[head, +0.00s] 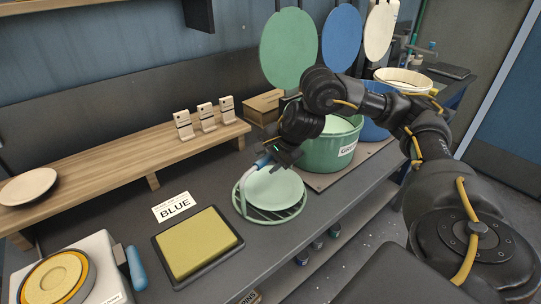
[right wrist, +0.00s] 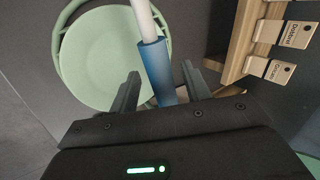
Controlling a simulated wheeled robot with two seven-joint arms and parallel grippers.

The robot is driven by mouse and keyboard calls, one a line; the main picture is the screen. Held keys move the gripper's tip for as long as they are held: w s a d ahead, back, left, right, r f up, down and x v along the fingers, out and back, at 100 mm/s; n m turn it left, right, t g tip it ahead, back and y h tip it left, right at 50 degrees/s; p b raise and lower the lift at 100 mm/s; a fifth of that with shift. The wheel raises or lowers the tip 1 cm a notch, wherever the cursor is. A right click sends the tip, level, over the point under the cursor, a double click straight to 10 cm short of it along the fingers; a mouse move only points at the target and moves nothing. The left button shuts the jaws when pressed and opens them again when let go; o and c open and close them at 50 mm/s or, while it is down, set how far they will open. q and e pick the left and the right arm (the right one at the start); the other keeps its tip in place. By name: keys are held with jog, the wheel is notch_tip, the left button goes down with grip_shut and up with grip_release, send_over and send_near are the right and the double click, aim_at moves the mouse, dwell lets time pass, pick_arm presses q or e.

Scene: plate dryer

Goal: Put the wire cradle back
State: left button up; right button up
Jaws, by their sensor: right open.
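The wire cradle (head: 270,221) is a round green wire frame on the dark bench, with a pale green plate (head: 274,187) lying in it. Its handle has a white rod and a blue grip (head: 262,161). In the right wrist view the cradle ring (right wrist: 60,50) and plate (right wrist: 100,60) are at upper left. The blue grip (right wrist: 157,70) rises between the fingers of my right gripper (right wrist: 160,90), which is open. In the head view the right gripper (head: 272,155) is at the cradle's back edge, partly hiding the handle. My left gripper is not in view.
A green pot (head: 320,163) stands right of the cradle, with blue and cream pots behind and raised round lids. A wooden shelf (head: 110,165) runs behind.

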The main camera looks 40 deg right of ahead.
jog(key=p+v, duration=0.4)
jog(key=v, duration=0.6)
jog(key=shift+s+r, duration=0.2)
jog(key=shift+r, duration=0.15)
